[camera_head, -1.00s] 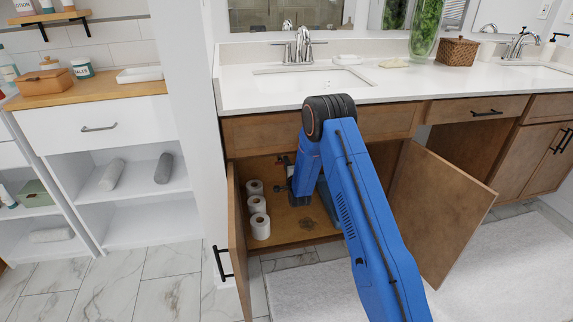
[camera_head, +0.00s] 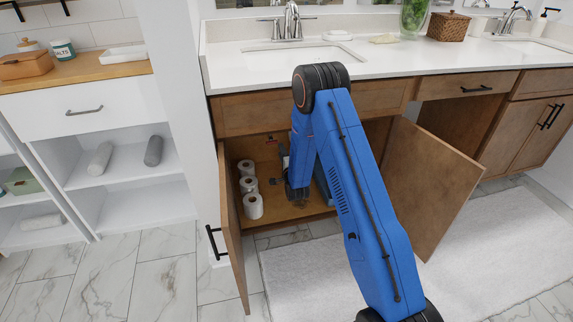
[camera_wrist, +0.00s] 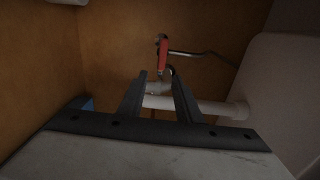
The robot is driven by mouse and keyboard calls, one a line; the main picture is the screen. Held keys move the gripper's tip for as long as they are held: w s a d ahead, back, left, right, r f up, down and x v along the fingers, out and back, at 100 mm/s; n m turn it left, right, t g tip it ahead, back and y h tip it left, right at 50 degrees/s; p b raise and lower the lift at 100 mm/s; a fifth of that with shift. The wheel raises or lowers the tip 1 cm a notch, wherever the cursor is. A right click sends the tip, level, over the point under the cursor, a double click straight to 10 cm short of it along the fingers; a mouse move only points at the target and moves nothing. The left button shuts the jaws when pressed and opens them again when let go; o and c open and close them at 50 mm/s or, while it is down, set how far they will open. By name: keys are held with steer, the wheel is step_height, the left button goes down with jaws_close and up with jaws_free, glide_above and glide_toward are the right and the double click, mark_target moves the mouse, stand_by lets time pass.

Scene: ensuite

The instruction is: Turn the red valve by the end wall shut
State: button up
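The red valve handle (camera_wrist: 163,54) shows in the wrist view, upright on a small metal fitting, with a thin metal pipe running off to its right. In the head view a small reddish spot (camera_head: 271,141) shows on the cabinet's back wall, too small to make out well. My gripper (camera_wrist: 158,76) is inside the open sink cabinet. Its two dark fingers are apart with nothing held between them, and the valve appears beyond their tips.
A white drain pipe (camera_wrist: 205,105) runs across behind the fingers. Paper rolls (camera_head: 249,186) stand at the left on the cabinet floor. The left door (camera_head: 232,235) and right door (camera_head: 432,185) stand open on both sides of my arm. The counter (camera_head: 380,64) is above.

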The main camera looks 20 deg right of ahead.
steer(key=s, duration=0.8)
steer(key=shift+s, duration=0.4)
steer(key=shift+s, duration=0.1)
